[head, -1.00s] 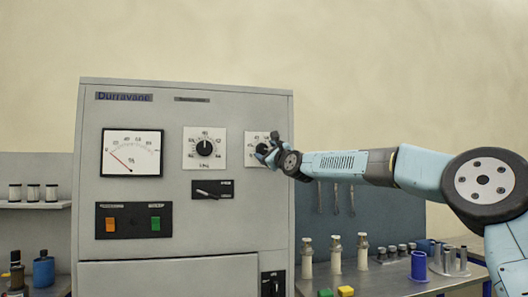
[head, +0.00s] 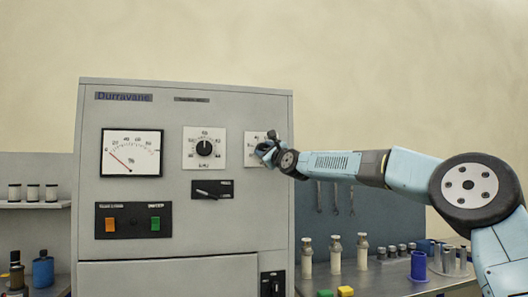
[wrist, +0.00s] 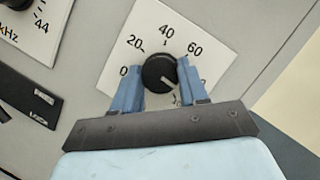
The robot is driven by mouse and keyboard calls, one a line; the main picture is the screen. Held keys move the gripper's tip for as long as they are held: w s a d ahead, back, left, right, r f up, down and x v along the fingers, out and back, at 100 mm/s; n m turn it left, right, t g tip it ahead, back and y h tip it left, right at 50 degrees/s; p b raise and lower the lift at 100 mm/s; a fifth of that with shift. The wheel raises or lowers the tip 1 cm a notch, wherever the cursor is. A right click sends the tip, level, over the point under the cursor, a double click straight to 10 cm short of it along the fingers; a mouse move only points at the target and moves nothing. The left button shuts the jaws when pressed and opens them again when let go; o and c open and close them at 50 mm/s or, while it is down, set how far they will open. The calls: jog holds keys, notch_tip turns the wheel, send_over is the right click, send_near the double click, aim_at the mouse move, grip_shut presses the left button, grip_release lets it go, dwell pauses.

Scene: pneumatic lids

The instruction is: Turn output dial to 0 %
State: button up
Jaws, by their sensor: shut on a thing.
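The output dial is a black round knob (wrist: 159,72) on a white square plate, which also shows in the head view (head: 249,149). The wrist view shows its scale marks 0, 20, 40 and 60; higher marks are hidden behind my right-hand finger. The knob's white pointer line aims down and right, away from the 0 mark. My gripper (wrist: 157,70) is shut on the knob, one blue finger on each side. In the head view, my gripper (head: 266,151) covers the knob.
A kHz dial (head: 204,148) sits left of the output dial. A needle meter (head: 132,153), a dark lever switch (head: 212,190) and two coloured switches (head: 133,219) share the grey panel. White bottles (head: 335,254) stand on the bench at right. The wall above the cabinet is clear.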

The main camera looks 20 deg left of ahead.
jog(key=shift+c, duration=1.4)
jog(key=shift+s+a, duration=0.1)
jog(key=shift+a, duration=0.1)
jog(key=shift+c, duration=0.3)
jog(key=shift+d+f, duration=0.1)
